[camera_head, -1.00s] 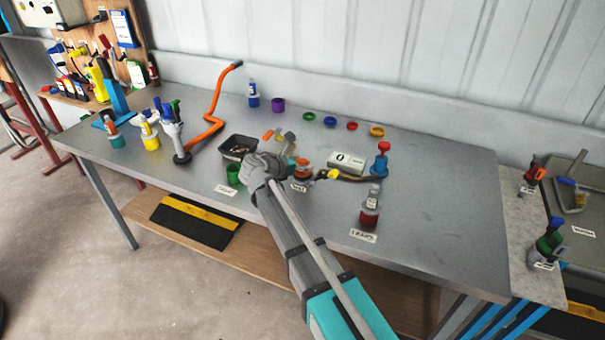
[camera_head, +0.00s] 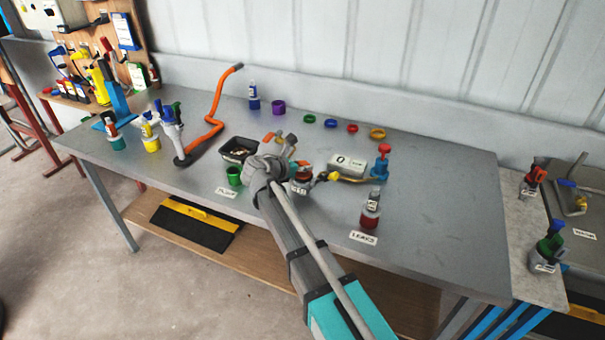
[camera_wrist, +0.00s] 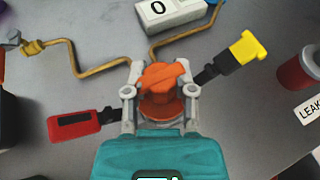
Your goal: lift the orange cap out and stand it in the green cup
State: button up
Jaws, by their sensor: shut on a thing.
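My gripper (camera_wrist: 160,95) is shut on the orange cap (camera_wrist: 164,76), one grey finger on each side of it. The cap's ridged top faces the wrist camera. A round orange part shows below it; I cannot tell whether the cap is clear of its seat. In the head view my gripper (camera_head: 288,158) is over the middle of the bench and its grasp is mostly hidden. The green cup (camera_head: 234,176) stands upright near the front edge, left of my gripper, behind a white label.
A dark tray (camera_head: 238,150) sits behind the cup. A white box marked 0 (camera_head: 345,163) and a red-topped fitting (camera_head: 383,160) stand to the right. A dark red jar (camera_head: 370,210) stands by the LEAKS label (camera_head: 363,237). The right part of the bench (camera_head: 440,200) is bare.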

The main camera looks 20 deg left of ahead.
grip_shut()
jog(key=shift+r, duration=0.2)
notch_tip(320, 180, up, 2)
jog(key=p, duration=0.2)
jog(key=shift+r+p, duration=0.1)
jog(key=shift+p, duration=0.25)
jog(key=s+r+p, duration=1)
jog(key=s, duration=0.4)
jog(key=shift+a+r, duration=0.2)
jog(key=shift+a, duration=0.05)
jog(key=shift+w+d, duration=0.1)
